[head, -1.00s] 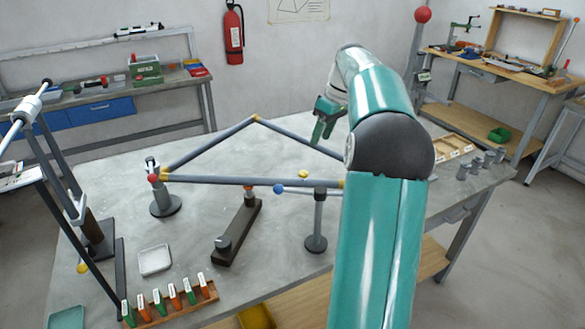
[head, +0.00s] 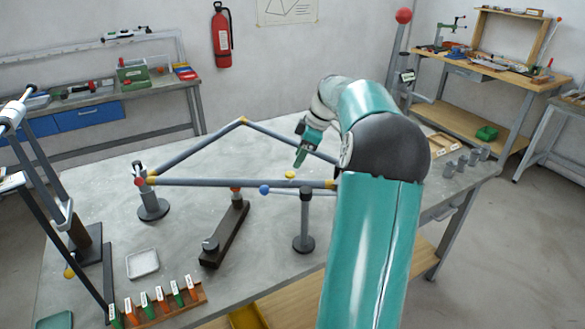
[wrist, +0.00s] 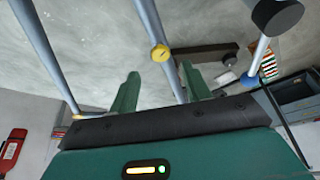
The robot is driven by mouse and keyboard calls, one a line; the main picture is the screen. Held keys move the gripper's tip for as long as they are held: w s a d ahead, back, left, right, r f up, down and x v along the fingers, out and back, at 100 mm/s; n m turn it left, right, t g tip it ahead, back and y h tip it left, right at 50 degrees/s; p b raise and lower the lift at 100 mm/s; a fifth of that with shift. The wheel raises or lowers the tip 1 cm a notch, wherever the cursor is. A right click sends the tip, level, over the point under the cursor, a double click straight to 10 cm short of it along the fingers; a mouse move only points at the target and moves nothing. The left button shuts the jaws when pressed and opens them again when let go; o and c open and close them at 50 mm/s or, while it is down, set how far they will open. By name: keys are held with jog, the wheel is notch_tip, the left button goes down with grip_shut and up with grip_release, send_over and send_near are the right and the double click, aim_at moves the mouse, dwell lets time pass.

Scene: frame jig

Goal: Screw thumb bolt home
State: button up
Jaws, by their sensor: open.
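A small yellow knob, which looks like the thumb bolt (head: 290,174), shows just behind the front grey tube (head: 220,183) of the triangular frame. In the wrist view the yellow knob (wrist: 160,53) appears against a grey tube, beyond my fingertips and between them; I cannot tell how far in it sits. My gripper (head: 301,157) is open and empty, pointing down above the frame's right part, apart from the knob. Its two green fingers also show in the wrist view (wrist: 159,82). My arm hides the frame's right end.
Posts (head: 304,225) hold the frame up from the table. A blue-ended rod (head: 265,190) lies near the front tube. A dark bar (head: 225,234), a white tray (head: 143,263) and a rack of tags (head: 160,308) stand in front. Grey cylinders (head: 465,163) stand at right.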

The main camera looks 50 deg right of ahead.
aim_at(290, 173)
jog(key=x, duration=0.5)
jog(key=shift+a+f, duration=0.1)
jog(key=shift+f, duration=0.1)
